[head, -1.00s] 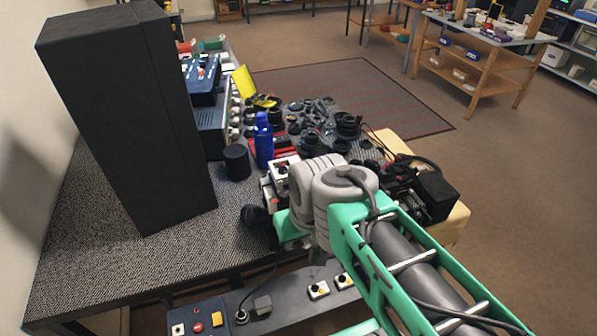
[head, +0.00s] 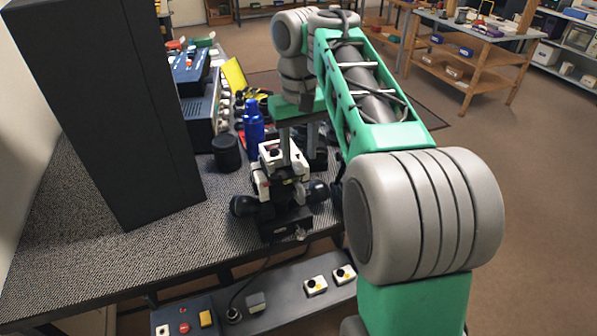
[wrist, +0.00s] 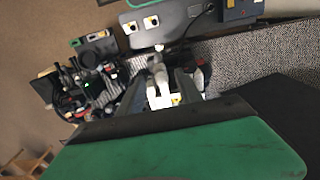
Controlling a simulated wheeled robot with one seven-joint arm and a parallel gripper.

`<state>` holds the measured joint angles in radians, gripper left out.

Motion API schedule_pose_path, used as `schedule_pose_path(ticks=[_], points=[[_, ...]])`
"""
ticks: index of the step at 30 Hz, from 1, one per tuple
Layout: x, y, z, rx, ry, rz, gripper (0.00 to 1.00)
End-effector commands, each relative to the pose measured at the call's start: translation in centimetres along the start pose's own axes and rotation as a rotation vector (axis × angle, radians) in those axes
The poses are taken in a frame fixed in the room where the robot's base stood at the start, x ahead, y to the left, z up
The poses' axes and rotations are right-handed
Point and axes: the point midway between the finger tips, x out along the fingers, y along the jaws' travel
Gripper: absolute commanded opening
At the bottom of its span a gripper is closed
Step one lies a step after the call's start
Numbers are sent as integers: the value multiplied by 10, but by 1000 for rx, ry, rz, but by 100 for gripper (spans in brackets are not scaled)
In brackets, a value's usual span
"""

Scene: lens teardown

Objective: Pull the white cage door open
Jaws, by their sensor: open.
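A small black-and-white device with a white frame (head: 284,157) stands upright on the table's front edge, above a dark base (head: 285,224). I cannot make out a separate cage door on it or whether one is open. My gripper (head: 299,158) points down at the device, its green palm above, one finger overlapping the white frame in the head view. In the wrist view my gripper (wrist: 157,78) is open, and a white part of the device (wrist: 160,92) shows between its fingers. I cannot tell whether the fingers touch it.
A tall black box (head: 105,110) stands on the patterned table (head: 60,235) at the left. A black cylinder (head: 226,152) and blue bottle (head: 253,127) stand just behind the device. A grey shelf with switches (head: 272,288) runs below the table's front edge.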

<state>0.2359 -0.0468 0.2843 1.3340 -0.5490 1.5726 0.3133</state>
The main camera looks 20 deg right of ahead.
Motion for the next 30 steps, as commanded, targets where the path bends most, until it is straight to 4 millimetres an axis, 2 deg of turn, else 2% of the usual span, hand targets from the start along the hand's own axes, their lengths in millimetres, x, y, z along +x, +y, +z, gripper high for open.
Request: schedule_pose_path(ticks=[1,4,14,27,30], points=[[16,0,0,0,3,1,42],[25,0,0,-1,3,1,42],[26,0,0,0,3,0,42],[26,0,0,0,3,0,6],[26,0,0,0,3,0,0]])
